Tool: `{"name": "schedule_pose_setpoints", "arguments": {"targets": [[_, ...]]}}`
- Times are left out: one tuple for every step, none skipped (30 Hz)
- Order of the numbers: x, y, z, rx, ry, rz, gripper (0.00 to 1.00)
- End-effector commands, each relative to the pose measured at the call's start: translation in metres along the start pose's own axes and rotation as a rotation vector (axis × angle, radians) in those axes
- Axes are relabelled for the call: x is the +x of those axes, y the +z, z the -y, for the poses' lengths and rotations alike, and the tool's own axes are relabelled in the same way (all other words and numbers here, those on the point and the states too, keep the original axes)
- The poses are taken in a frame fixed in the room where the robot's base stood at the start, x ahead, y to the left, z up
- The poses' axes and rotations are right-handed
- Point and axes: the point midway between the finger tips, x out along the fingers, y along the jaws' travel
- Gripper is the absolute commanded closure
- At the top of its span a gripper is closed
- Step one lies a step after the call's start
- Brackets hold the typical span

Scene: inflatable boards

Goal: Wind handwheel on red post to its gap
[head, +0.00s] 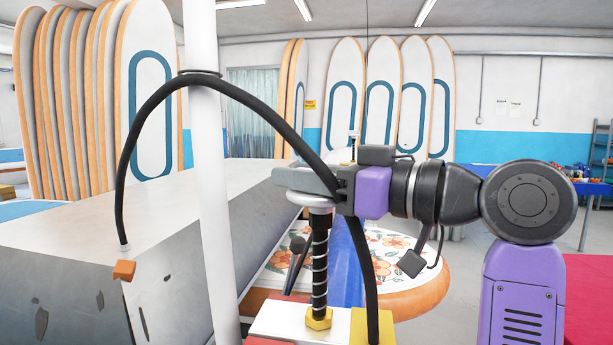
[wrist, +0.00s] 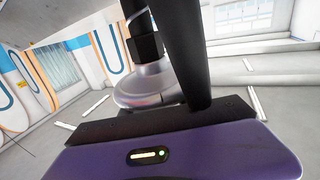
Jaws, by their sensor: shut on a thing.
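My gripper (head: 292,182) is shut at the top of a dark threaded spindle (head: 320,262), on a pale silver handwheel (head: 308,201). The grey fingers hide part of the wheel. The spindle stands upright, with a light spiral along it and a brass hex nut (head: 319,319) at its foot on a white block. In the wrist view the silver wheel (wrist: 143,90) shows beyond the purple gripper body, with the dark spindle (wrist: 146,45) meeting it. A red surface (head: 266,342) shows at the bottom edge; I cannot tell whether it is the red post. No gap is clearly visible.
A yellow block (head: 372,328) stands right of the spindle. A large grey box (head: 170,215) fills the left. A flowered board (head: 400,262) lies behind.

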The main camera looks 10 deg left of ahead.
Motion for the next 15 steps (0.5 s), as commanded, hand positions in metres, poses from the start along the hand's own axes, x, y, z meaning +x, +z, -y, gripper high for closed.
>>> {"name": "schedule_pose_setpoints", "arguments": {"targets": [[0.0019,0.0124,-0.0007,0.009,-0.038,0.022,1.00],[0.0021,0.0124,0.0002,0.009,-0.060,0.022,1.00],[0.0023,0.0123,0.0015,0.010,-0.088,0.022,1.00],[0.0024,0.0125,0.0021,0.009,-0.107,0.022,1.00],[0.0023,0.0125,0.0026,0.009,-0.125,0.022,1.00],[0.0022,0.0123,0.0033,0.010,-0.147,0.021,1.00],[0.0022,0.0120,0.0041,0.009,-0.163,0.021,1.00],[0.0024,0.0122,0.0045,0.009,-0.177,0.021,1.00],[0.0024,0.0122,0.0057,0.009,-0.196,0.021,1.00],[0.0026,0.0125,0.0060,0.010,-0.208,0.022,1.00],[0.0026,0.0126,0.0066,0.010,-0.219,0.022,1.00],[0.0026,0.0126,0.0071,0.008,-0.231,0.022,1.00],[0.0026,0.0125,0.0074,0.008,-0.240,0.022,1.00],[0.0027,0.0125,0.0078,0.008,-0.248,0.022,1.00],[0.0028,0.0124,0.0081,0.008,-0.256,0.022,1.00]]}}
